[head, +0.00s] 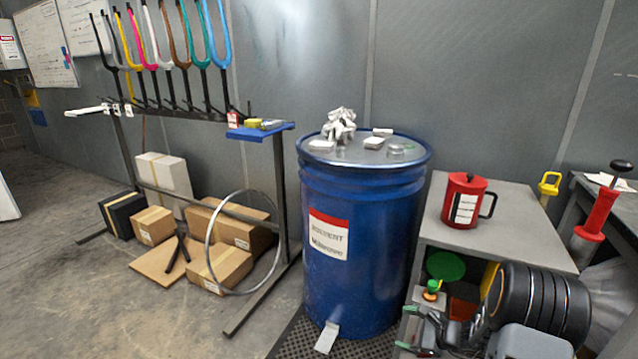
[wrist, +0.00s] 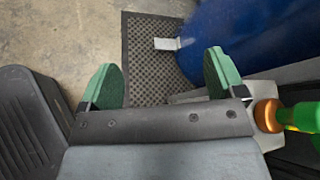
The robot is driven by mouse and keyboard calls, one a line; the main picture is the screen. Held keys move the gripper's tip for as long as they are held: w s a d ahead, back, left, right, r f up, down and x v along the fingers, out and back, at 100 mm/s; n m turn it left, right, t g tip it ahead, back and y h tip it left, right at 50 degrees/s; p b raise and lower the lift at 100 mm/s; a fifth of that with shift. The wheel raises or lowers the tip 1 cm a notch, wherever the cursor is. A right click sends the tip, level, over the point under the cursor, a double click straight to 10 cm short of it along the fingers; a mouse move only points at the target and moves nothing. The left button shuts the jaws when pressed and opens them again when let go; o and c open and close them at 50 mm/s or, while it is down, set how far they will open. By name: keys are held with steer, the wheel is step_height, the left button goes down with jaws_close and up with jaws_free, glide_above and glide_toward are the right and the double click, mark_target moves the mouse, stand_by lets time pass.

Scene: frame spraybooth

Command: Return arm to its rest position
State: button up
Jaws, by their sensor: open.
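My gripper (wrist: 163,82) is open, with its two green-padded fingers spread apart and nothing between them in the wrist view. It points down over the floor and a black perforated mat (wrist: 150,55). In the head view my gripper (head: 408,331) is low at the bottom right, in front of the grey bench and close to the blue drum (head: 362,240). My arm is folded at the lower right of the head view. The drum also shows at the top right of the wrist view (wrist: 240,35).
A grey bench (head: 500,215) bears a red can (head: 465,200). A green-and-orange item (wrist: 290,117) is close to the right finger. A fork rack (head: 180,110) and cardboard boxes (head: 225,262) are at the left. The floor (head: 120,310) at front left is clear.

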steer(key=s+a+r+n+g+p, duration=0.2)
steer(key=a+r+n+p, duration=0.1)
steer(key=r, duration=0.4)
steer(key=s+a+r+n+g+p, duration=0.2)
steer(key=a+r+n, duration=0.1)
steer(key=r, duration=0.4)
steer(key=s+a+r+n+h+p, duration=0.1)
steer(key=s+r+n+h+p, duration=0.4)
steer(key=r, duration=0.8)
steer(key=s+r+n+h+p, duration=0.5)
steer(key=s+r+n+p, duration=0.4)
steer(key=r, duration=0.4)
steer(key=shift+s+a, duration=0.35)
steer(key=shift+s, duration=0.45)
steer(key=shift+r, duration=0.1)
